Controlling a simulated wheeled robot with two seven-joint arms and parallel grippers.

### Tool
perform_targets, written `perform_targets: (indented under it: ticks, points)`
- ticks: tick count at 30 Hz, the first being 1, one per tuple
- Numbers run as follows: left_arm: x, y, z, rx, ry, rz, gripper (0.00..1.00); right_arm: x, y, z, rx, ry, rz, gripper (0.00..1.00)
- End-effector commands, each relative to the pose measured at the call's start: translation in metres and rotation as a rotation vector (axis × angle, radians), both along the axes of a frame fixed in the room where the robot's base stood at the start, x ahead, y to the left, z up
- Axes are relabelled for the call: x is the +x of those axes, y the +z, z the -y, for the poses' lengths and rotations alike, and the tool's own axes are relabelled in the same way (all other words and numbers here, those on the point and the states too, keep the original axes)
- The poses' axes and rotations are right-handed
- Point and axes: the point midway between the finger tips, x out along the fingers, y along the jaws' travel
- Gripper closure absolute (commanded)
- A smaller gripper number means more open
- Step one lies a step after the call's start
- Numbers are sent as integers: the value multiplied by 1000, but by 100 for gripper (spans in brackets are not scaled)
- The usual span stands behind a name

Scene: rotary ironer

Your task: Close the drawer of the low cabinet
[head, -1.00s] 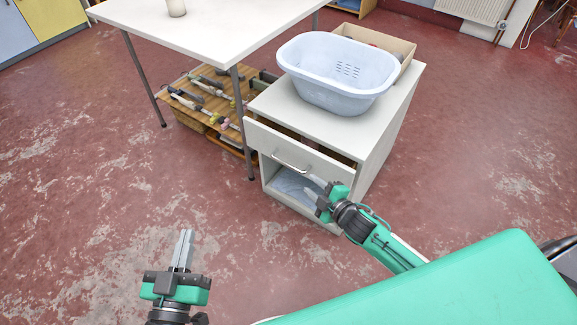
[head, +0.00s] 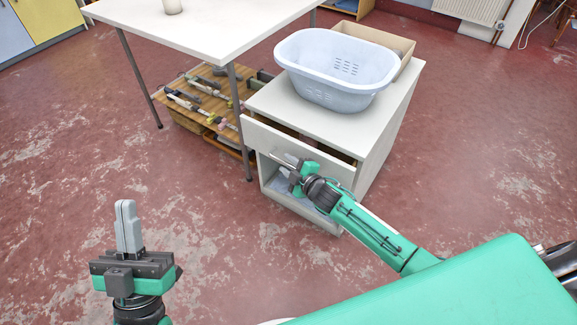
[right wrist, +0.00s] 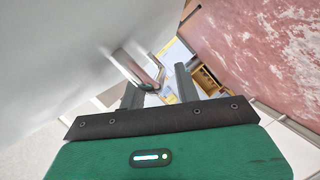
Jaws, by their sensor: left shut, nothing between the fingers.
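The low cabinet (head: 378,146) is white, and its drawer (head: 325,166) is pulled out a little, with a dark gap behind the front. The drawer's metal handle (right wrist: 134,68) shows in the right wrist view between my fingers or just beyond them; I cannot tell which. In the head view my right gripper (head: 290,163) is right at the drawer front and covers most of the handle. Its fingers (right wrist: 158,87) stand apart in the right wrist view. My left gripper (head: 127,222) is shut and empty, over the floor at the lower left, away from the cabinet.
A pale blue laundry basket (head: 335,70) and a cardboard box (head: 385,41) stand on the cabinet top. A white table (head: 205,32) is to the left, with a wooden rack (head: 190,82) of tools under it. The red floor (head: 75,190) at the left is clear.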

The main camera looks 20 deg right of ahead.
Motion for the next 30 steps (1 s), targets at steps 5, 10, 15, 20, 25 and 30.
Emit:
perform_targets:
  ticks: [5, 10, 15, 20, 25, 30]
  points:
    - [0, 0, 0, 0, 0, 1, 100, 0, 0, 0, 0, 0, 0, 68]
    - [0, 0, 0, 0, 0, 1, 100, 0, 0, 0, 0, 0, 0, 95]
    - [0, 1, 0, -1, 1, 1, 100, 0, 0, 0, 0, 0, 0, 100]
    - [1, 1, 1, 1, -1, -10, 100, 8, 0, 10, -5, 0, 0, 100]
    - [7, -16, 6, 24, -13, -101, 100, 24, 0, 31, -5, 0, 0, 100]
    - [8, -18, 7, 28, -15, -116, 100, 29, -1, 38, -3, -2, -1, 100]
